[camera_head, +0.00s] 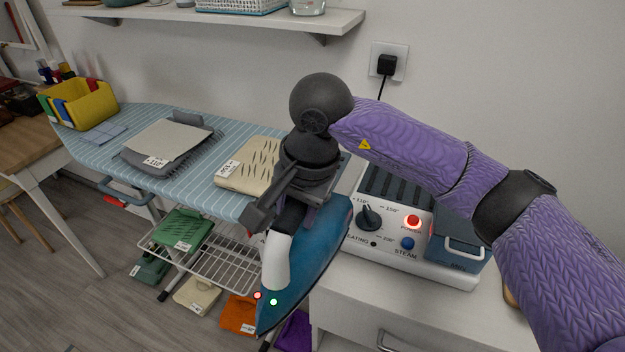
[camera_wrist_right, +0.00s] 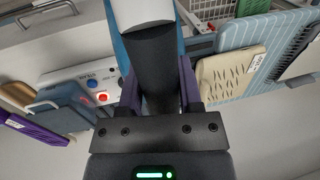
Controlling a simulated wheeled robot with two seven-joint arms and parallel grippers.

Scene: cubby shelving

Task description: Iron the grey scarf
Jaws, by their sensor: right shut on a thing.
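My right gripper (camera_head: 292,205) is shut on the dark handle of the blue iron (camera_head: 322,245). The iron is held tilted, nose down, in front of the ironing board's right end, with a red and a green light showing. In the right wrist view the gripper (camera_wrist_right: 160,92) clasps the iron's handle (camera_wrist_right: 152,48). The folded grey scarf (camera_head: 170,143), with a fringed edge and a tag, lies on the blue striped ironing board (camera_head: 100,146), left of and apart from the iron. My left gripper is out of view.
A cream slotted folded cloth (camera_head: 250,165) lies on the board beside the gripper. The steam station (camera_head: 395,240), with dial and lit red power button, stands on a white cabinet at right. A yellow bin (camera_head: 90,103) stands at the board's far left. A wire rack (camera_head: 215,262) hangs below.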

